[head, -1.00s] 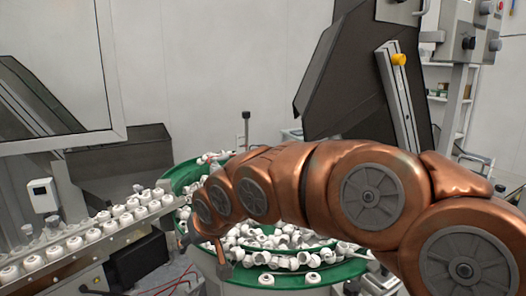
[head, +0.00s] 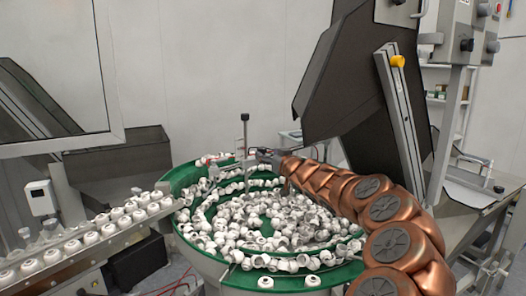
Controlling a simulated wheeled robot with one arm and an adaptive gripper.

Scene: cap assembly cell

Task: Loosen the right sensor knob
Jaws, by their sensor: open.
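My copper arm reaches in from the lower right, over the bowl. My gripper (head: 262,157) is at its far end, small and dark, beside the post on its right. It is open, with nothing visible in it. I cannot tell whether it touches the fittings, and it may hide part of them.
The green bowl (head: 180,180) holds many white caps. A dark hopper (head: 345,75) with a yellow knob (head: 398,61) stands behind my arm at right. A control box (head: 470,35) hangs upper right.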

